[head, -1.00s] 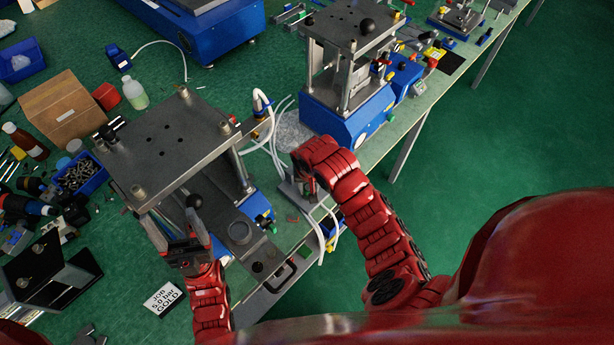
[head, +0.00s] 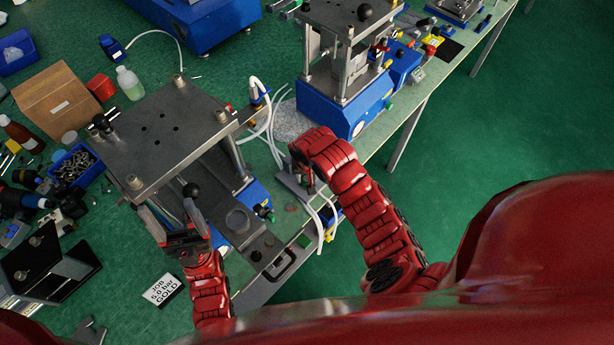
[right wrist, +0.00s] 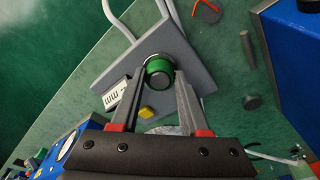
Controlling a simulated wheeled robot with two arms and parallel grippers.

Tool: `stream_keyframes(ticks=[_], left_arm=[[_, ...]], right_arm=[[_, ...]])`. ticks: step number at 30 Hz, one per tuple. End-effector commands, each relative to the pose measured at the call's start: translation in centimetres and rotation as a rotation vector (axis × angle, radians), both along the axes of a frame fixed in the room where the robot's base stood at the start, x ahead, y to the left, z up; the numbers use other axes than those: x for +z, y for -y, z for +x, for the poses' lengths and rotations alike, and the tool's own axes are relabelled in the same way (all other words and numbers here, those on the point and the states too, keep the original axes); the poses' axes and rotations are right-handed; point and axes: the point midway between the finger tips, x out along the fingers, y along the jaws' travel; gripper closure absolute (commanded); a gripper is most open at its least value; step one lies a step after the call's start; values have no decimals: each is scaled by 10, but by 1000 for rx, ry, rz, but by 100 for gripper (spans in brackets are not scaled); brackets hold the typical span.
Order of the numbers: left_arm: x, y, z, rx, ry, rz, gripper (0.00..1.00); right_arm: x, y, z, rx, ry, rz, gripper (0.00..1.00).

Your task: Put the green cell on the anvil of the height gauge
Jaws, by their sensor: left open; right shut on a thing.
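The green cell (right wrist: 159,74) is a short green cylinder with a dark end, between the fingertips of my right gripper (right wrist: 159,68) in the right wrist view. That gripper is shut on it. Behind the cell is the grey base of the height gauge (right wrist: 192,70), with a small white display and a yellow button. A bright round metal part shows at the cell's edge; I cannot tell whether the cell touches it. In the head view the gauge base (head: 289,187) shows beside my right arm, which hides the cell. My left gripper (head: 168,212) is open, beside the near press.
The near press (head: 165,135) has a steel top plate and a black ball knob (head: 191,190) by my left gripper. A second blue press (head: 345,105) stands behind the gauge. White hoses (head: 268,125) run close to the gauge. The bench edge lies close to the right.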

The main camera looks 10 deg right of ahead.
Motion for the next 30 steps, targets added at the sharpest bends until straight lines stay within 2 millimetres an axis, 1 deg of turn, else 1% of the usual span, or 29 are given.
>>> stream_keyframes(ticks=[2,3,8,17,22,26,29,30], left_arm=[[-2,0,0,0,0,0,25],[-1,0,0,0,0,0,25],[-1,0,0,0,0,0,25],[-1,0,0,0,0,0,25],[-5,0,0,0,0,0,25],[-12,0,0,0,0,0,25],[-7,0,0,0,0,0,25],[1,0,0,0,0,0,25]], right_arm=[[-2,0,0,0,0,0,100],[-1,0,0,0,0,0,50],[-1,0,0,0,0,0,21],[-1,0,0,0,0,0,20],[7,-1,0,0,2,4,20],[25,-1,-2,1,7,3,20],[56,-2,-5,2,11,2,20],[71,-1,-8,1,7,-2,20]])
